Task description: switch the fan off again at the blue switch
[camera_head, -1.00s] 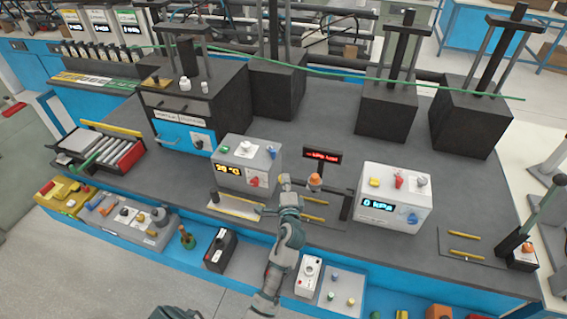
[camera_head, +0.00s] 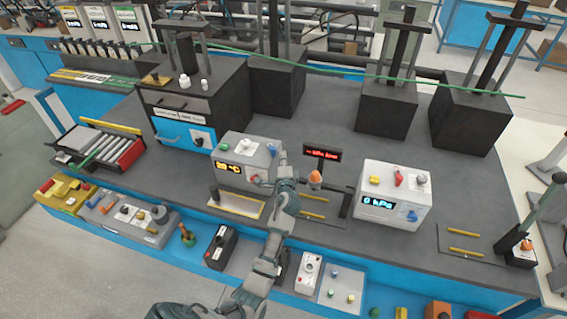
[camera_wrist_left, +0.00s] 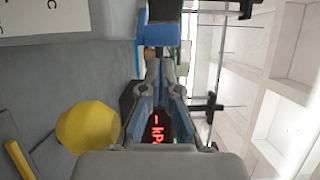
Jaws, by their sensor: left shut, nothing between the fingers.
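A light box with a yellow °C display (camera_head: 228,168) stands mid-bench in the head view. A small blue switch (camera_head: 272,151) is on its top right, and a red knob (camera_head: 256,180) is on its front. My left gripper (camera_head: 281,158) is shut and empty at the box's right edge, close to the blue switch; I cannot tell whether it touches. In the left wrist view the shut fingertips (camera_wrist_left: 153,62) point at a blue part (camera_wrist_left: 158,30) just ahead, which I cannot identify surely. My right gripper is not in view.
A red-lettered display (camera_head: 322,153) and an orange lamp (camera_head: 315,177) stand just right of my left gripper. A white box reading 0 kPa (camera_head: 394,194) with a blue knob (camera_head: 412,215) is farther right. Dark presses stand behind.

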